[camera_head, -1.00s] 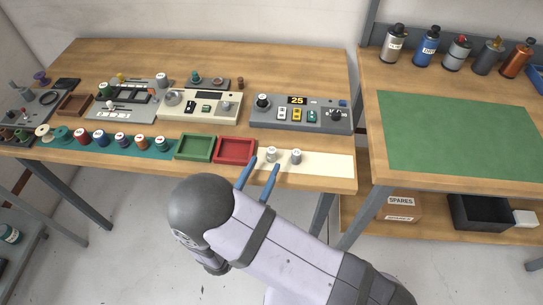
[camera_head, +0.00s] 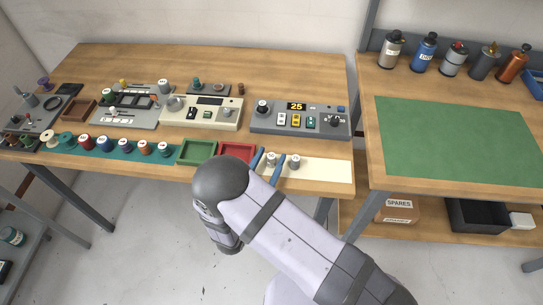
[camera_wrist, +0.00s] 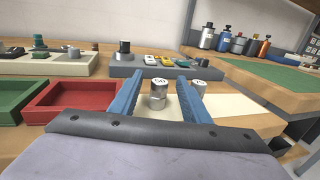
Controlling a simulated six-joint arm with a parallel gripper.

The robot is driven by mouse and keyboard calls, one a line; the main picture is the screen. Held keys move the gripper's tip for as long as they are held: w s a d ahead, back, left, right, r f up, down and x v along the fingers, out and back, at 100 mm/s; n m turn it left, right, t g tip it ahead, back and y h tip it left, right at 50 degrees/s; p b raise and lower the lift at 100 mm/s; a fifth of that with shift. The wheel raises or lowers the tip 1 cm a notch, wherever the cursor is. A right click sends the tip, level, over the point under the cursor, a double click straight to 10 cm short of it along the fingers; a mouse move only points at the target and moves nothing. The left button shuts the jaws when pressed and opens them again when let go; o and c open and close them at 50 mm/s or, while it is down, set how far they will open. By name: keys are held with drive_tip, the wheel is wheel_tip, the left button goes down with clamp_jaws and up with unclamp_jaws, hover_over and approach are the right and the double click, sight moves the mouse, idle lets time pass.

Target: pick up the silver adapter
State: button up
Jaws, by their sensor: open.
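Two short silver cylinders with pale, marked tops stand upright on a cream strip at the front of the bench. The left silver adapter (camera_head: 271,159) shows between my fingers in the wrist view (camera_wrist: 158,96); its top mark looks like "50". The right silver piece (camera_head: 295,162) is partly hidden behind my right finger in the wrist view (camera_wrist: 199,87). My gripper (camera_head: 267,164) is open, its blue fingers on either side of the left adapter, with visible gaps. It also shows in the wrist view (camera_wrist: 157,88).
A red tray (camera_head: 237,152) and a green tray (camera_head: 197,152) sit just left of the fingers. A grey panel with buttons and a "25" display (camera_head: 300,119) stands behind. The cream strip (camera_head: 328,169) is bare to the right.

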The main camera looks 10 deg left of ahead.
sight(271, 156)
drive_tip(key=shift+x, duration=0.8)
clamp_jaws()
drive_tip(key=shift+r, duration=0.2)
drive_tip(key=shift+r+b, duration=0.7)
drive_tip(key=shift+r, duration=4.1)
drive_tip(key=shift+f, duration=0.1)
